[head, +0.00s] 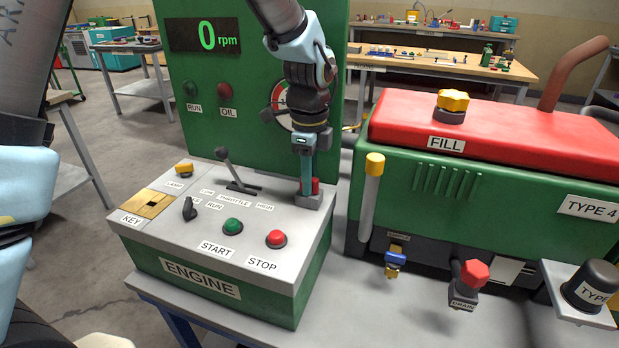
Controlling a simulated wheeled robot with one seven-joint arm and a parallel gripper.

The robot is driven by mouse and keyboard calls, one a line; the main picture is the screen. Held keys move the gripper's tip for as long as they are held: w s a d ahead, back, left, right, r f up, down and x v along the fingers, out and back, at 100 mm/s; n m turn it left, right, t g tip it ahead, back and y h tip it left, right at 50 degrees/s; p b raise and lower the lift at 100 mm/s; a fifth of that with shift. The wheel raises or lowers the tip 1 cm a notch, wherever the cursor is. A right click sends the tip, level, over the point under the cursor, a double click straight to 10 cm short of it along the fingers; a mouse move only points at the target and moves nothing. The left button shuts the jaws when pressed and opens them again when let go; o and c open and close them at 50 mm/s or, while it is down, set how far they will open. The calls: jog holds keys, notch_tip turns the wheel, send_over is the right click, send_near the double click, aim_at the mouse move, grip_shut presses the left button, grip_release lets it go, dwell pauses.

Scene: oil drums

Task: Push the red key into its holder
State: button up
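A small red piece (316,186), which looks like the red key, stands at a grey block (309,201) on the right back part of the engine panel. My gripper (306,186) points straight down at this block, its fingers right beside the red piece and partly hiding it. I cannot tell whether the fingers are closed on it or only touching it. A brass plate (152,204) with a dark slot lies at the left end of the panel, with a KEY label at its front. No red piece shows in the plate.
Near my gripper stand the throttle lever (232,172), a green START button (233,226) and a red STOP button (276,238). A black knob (189,208) is near the brass plate. The green upright board (245,70) rises behind. A red-lidded green machine (480,160) stands to the right.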

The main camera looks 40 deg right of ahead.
jog(key=o, duration=0.5)
jog(key=shift+r, duration=0.15)
